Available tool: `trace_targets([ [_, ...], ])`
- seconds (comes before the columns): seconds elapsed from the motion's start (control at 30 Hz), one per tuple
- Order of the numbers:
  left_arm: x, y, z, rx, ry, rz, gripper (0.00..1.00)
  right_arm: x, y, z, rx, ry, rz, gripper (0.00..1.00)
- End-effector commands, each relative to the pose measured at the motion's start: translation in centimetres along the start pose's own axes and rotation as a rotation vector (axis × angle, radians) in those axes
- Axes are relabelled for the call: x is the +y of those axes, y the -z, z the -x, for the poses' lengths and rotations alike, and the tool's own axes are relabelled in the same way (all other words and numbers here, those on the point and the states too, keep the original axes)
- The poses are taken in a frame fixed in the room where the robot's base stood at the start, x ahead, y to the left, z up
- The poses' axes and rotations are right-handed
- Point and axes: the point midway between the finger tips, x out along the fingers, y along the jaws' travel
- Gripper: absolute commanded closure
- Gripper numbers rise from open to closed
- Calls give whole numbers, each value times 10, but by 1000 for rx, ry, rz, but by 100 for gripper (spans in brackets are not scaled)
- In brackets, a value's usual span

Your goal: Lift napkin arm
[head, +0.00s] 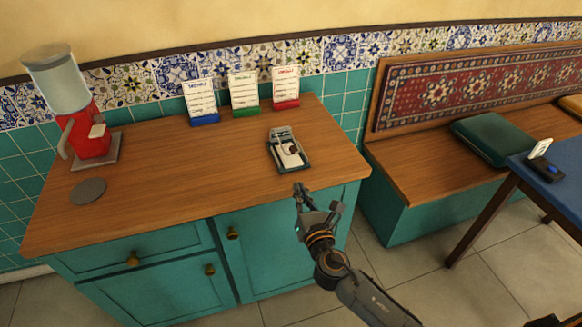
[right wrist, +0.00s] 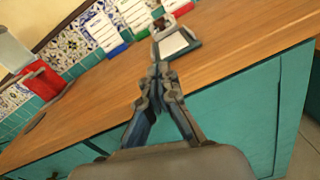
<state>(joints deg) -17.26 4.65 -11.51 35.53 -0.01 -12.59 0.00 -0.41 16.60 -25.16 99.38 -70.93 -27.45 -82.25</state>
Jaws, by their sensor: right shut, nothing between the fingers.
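A small dark tray holding white napkins, with an arm across it, the napkin holder (head: 304,164), lies on the wooden counter near its front right edge. The napkin arm (head: 283,137) appears to rest over the napkins, with a dark knob on it. The holder also shows in the right wrist view (right wrist: 192,47), just beyond the fingertips. My right gripper (head: 317,196) is in front of the counter's edge, below and apart from the holder. In the right wrist view its fingertips (right wrist: 158,72) are together and empty. My left gripper is not in view.
Three menu cards in blue (head: 204,119), green (head: 245,110) and red (head: 286,103) stands are at the back of the counter. A red dispenser (head: 90,142) and a grey disc (head: 88,191) are at the left. The middle counter (head: 180,165) is clear. A bench (head: 425,170) is at right.

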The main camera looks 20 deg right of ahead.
Motion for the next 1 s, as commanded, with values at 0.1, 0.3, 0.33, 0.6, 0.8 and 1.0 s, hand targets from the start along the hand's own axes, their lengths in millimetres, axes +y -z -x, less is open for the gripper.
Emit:
trace_targets([
  [0.1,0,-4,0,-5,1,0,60,0,0,-1,0,-1,0,100],
  [0.3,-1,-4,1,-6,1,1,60,1,-1,-17,-2,-1,1,100],
  [0.33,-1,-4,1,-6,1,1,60,1,-1,-22,-2,-2,1,100],
  [0.6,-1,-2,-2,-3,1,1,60,1,0,-71,-1,-1,0,100],
  [0.8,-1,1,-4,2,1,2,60,1,0,-95,0,-1,0,100],
  [1.0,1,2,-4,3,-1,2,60,1,0,-101,1,-2,0,100],
])
